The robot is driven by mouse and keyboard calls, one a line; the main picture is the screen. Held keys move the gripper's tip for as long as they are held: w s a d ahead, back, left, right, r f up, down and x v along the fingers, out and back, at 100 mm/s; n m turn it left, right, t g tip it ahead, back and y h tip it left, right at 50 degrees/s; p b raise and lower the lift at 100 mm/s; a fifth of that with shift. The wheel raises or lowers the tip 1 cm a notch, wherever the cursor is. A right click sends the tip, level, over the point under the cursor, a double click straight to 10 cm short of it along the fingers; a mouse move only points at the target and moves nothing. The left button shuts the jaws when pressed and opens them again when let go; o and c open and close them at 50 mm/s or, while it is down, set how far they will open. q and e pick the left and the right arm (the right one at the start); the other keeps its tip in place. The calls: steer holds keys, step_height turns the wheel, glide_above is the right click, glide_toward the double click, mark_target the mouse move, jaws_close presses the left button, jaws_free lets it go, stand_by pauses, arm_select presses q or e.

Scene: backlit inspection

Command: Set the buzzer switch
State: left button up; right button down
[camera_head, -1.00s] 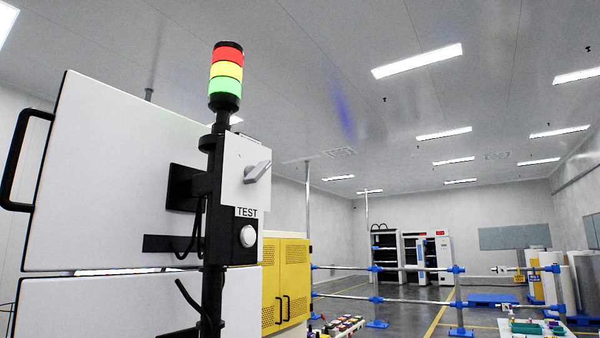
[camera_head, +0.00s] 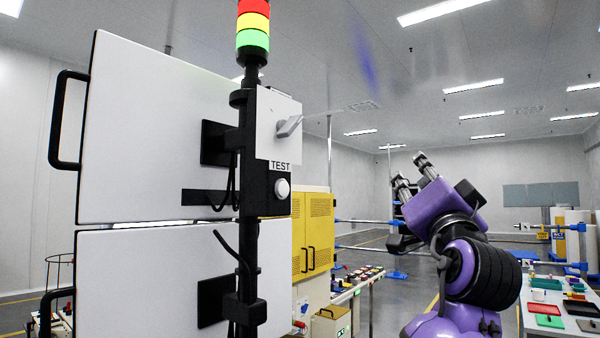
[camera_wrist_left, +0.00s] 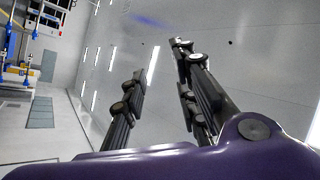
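The likely buzzer switch is a grey lever knob (camera_head: 289,126) on a white box (camera_head: 268,108) on the signal-tower post, its lever slanting up to the right. A round white button (camera_head: 283,188) sits below it under a TEST label (camera_head: 280,166). The red, yellow and green light stack (camera_head: 253,24) tops the post. My left gripper (camera_head: 411,170), on a purple wrist, is to the right of the switch and well apart from it. In the left wrist view its two fingers (camera_wrist_left: 160,65) stand apart with nothing between them. My right gripper is in neither view.
White panels with black handles (camera_head: 165,130) fill the left. A yellow cabinet (camera_head: 312,235) stands behind the post. A bench with several small items (camera_head: 362,280) is at the lower middle. A white table with coloured trays (camera_head: 535,300) is at right. Air between gripper and switch looks clear.

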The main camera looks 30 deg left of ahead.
arm_select(q)
steer(key=s+a+r+n+g+y, duration=0.5)
steer(key=s+r+n+g+y, duration=0.15)
steer(key=s+r, duration=0.35)
steer(key=n+g+y, duration=0.1)
steer(key=g+y, duration=0.2)
steer(key=g, duration=0.4)
glide_toward(296, 125)
steer(key=a+r, duration=0.1)
steer(key=shift+h, duration=0.25)
steer(key=p+x, duration=0.1)
steer(key=x, duration=0.6)
steer(key=shift+w+a, duration=0.25)
jaws_close()
